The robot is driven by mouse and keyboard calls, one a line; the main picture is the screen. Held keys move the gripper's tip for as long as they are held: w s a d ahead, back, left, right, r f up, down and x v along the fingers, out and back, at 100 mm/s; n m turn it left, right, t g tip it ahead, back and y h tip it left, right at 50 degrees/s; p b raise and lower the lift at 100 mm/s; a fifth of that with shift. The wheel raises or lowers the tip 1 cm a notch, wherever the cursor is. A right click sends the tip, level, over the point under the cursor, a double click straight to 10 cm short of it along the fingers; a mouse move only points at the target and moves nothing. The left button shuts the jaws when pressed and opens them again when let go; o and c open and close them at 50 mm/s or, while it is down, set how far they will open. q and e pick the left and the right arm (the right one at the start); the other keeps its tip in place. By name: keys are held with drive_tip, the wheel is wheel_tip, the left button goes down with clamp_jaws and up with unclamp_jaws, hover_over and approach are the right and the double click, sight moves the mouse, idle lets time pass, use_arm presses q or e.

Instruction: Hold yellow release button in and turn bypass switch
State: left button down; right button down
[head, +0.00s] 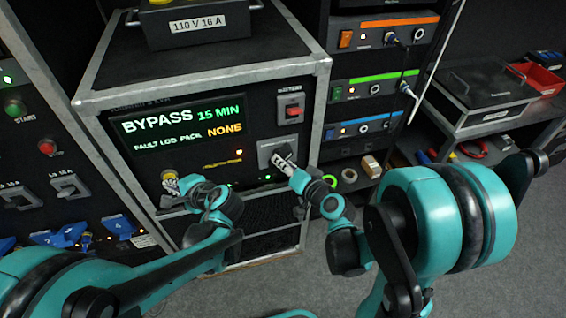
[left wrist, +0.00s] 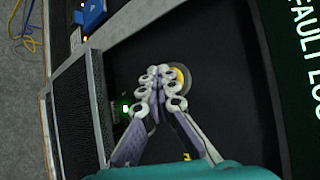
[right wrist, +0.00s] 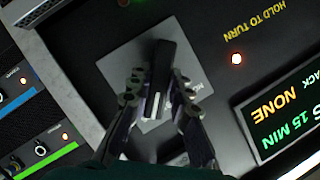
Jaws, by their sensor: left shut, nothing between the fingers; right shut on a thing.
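The yellow release button (left wrist: 181,78) sits in a round grey collar at the lower left of the black panel; in the head view only a bit of it (head: 167,175) shows. My left gripper (head: 172,187) is shut and empty, its fingertips at the button and covering part of it. I cannot tell how far the button is pressed. The bypass switch (right wrist: 161,62) has a black handle on a square grey plate. My right gripper (right wrist: 157,88) is shut on this handle, one finger on each side. In the head view the right gripper (head: 284,162) hides most of the handle.
An amber lamp (right wrist: 236,59) glows beside the "hold to turn" lettering. A red switch (head: 293,112) is above the bypass switch. Rack units (head: 365,92) stand to the right, and a control cabinet (head: 45,170) to the left.

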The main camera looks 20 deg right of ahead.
drive_tip(key=shift+a+y, duration=0.1)
drive_tip(key=shift+y, duration=0.2)
idle(0.4)
drive_tip(key=c, duration=1.4)
unclamp_jaws()
drive_tip(key=shift+m, duration=0.3)
drive_tip(key=v, duration=1.2)
use_arm(q)
drive_tip(key=shift+s, duration=0.85)
drive_tip(key=shift+s, duration=0.1)
